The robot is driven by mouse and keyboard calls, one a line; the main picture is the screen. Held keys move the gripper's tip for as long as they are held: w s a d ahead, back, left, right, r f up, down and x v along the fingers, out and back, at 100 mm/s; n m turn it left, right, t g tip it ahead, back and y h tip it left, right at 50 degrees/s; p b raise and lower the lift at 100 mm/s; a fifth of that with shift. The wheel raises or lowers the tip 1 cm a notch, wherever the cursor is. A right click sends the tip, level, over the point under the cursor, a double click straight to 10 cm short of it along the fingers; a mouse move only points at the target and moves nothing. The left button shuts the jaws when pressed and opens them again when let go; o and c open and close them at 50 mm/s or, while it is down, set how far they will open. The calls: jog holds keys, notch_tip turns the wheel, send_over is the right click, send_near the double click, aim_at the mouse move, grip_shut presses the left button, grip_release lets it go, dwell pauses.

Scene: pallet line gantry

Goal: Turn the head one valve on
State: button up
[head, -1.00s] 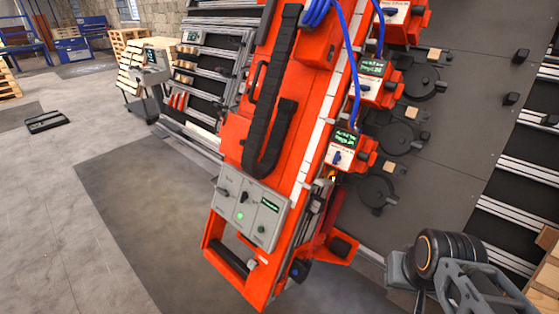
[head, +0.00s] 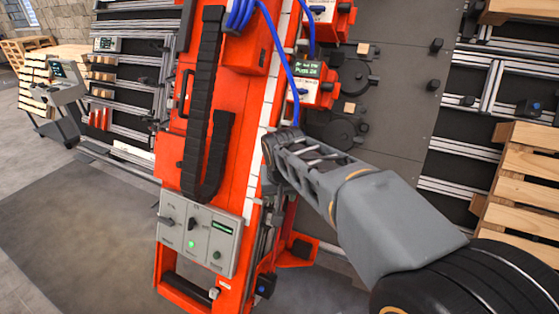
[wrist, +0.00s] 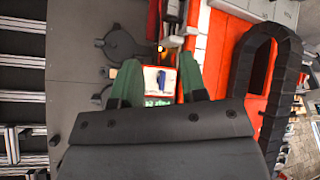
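In the wrist view a head with a white face (wrist: 150,86) lies just beyond my gripper (wrist: 158,60). A small blue valve lever (wrist: 163,77) stands on that face, with a green-lit display at the near edge. My two green fingers are open on either side of the face, and no contact with the lever shows. In the head view my arm covers the lowest head and my fingertips. Two other orange heads show above it, the middle one (head: 324,91) with a blue lever (head: 302,91) and a lit display (head: 308,69). I cannot read which is head one.
The orange gantry beam (head: 235,150) carries a black cable chain (head: 203,110) and a grey control panel (head: 200,238) with a green light. Blue hoses (head: 276,50) hang near my arm. Wooden pallets (head: 528,190) stand at the right.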

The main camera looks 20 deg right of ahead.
jog(key=w+d+r+m+h+p, duration=0.1)
jog(key=w+d+r+m, duration=0.15)
jog(key=w, duration=0.55)
jog(key=w+d+r+m+h+p, duration=0.1)
jog(key=w+d+r+m, duration=0.15)
jog(key=w, duration=0.55)
jog(key=shift+m, duration=0.5)
jog(key=p+x, duration=0.1)
jog(key=x, duration=1.1)
jog(key=shift+s+d+f+p, duration=0.1)
jog(key=shift+s+f+p, duration=0.05)
jog(key=shift+p, duration=0.2)
jog(key=shift+x, duration=0.95)
grip_shut()
